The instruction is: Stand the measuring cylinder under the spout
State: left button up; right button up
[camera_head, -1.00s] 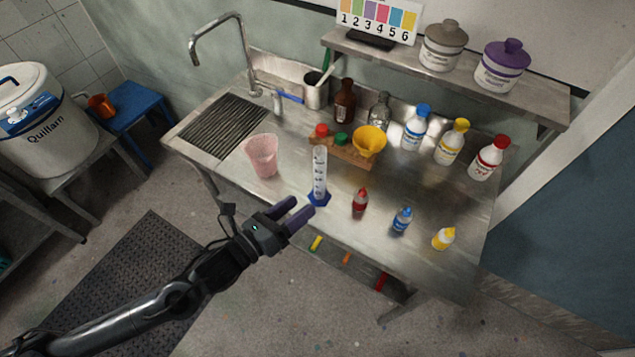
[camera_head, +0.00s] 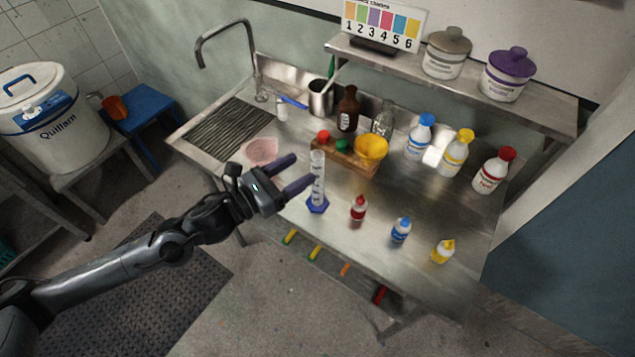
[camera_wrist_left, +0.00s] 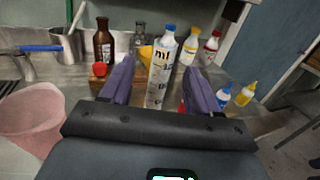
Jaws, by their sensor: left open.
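The measuring cylinder (camera_head: 317,180) is clear with a blue hexagonal foot and stands upright near the front edge of the steel counter. My left gripper (camera_head: 302,173) is open, its two purple fingers pointing at the cylinder from the left. In the left wrist view the cylinder (camera_wrist_left: 161,75) shows between the spread fingers (camera_wrist_left: 160,82), and I cannot tell whether either finger touches it. The spout is the curved end of the steel tap (camera_head: 203,62), over the ribbed drainer (camera_head: 228,128) at the back left. My right gripper is not in view.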

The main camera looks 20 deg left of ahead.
aim_at(312, 165)
pick_arm(q)
jog(key=shift+f+x, duration=0.15)
jog(key=shift+x, duration=1.3)
jog(key=shift+f+x, duration=0.1)
jog(key=shift+x, duration=1.35)
jog(key=shift+s+d, duration=0.1)
jog(key=shift+d, duration=0.1)
grip_shut()
